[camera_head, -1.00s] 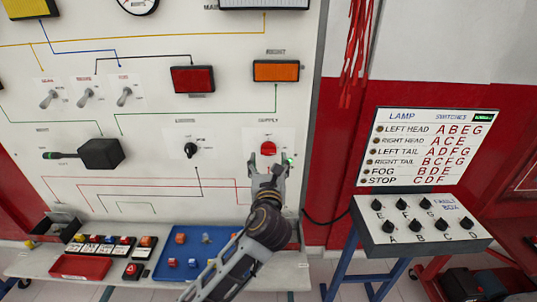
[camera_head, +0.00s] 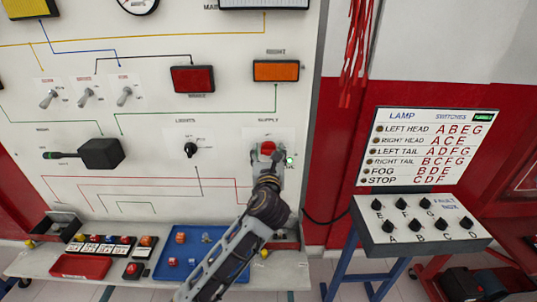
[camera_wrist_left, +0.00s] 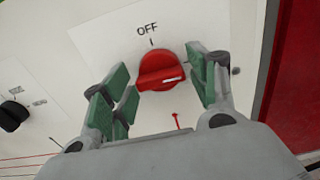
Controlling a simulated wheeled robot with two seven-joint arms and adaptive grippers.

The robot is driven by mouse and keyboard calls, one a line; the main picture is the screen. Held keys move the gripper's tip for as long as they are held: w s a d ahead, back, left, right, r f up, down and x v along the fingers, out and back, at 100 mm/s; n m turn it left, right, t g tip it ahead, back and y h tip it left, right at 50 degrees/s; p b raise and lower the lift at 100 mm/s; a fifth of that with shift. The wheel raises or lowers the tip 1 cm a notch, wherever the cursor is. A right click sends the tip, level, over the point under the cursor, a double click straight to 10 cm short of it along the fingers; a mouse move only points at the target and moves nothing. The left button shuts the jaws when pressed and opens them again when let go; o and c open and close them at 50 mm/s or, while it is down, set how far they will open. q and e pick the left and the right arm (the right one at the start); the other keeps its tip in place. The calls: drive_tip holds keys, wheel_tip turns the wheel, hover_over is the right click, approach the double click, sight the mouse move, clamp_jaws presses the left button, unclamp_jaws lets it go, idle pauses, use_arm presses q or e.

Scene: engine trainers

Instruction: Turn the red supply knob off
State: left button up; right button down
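The red supply knob (camera_wrist_left: 160,71) is on a white plate on the upright panel, with the word OFF and a short tick above it in the left wrist view. Its white pointer line points right, away from the OFF tick. The knob also shows in the head view (camera_head: 267,148). My left gripper (camera_wrist_left: 165,85) is open, with its green-padded fingers on either side of the knob; I cannot tell if they touch it. In the head view the left gripper (camera_head: 268,157) is in front of the knob. My right gripper is not in view.
A black lights knob (camera_head: 190,148) is left of the supply knob. Below, a shelf holds a blue tray (camera_head: 215,240) and a red tray (camera_head: 82,266). A fault box (camera_head: 420,225) stands to the right.

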use_arm(q)
drive_tip(key=c, duration=0.7)
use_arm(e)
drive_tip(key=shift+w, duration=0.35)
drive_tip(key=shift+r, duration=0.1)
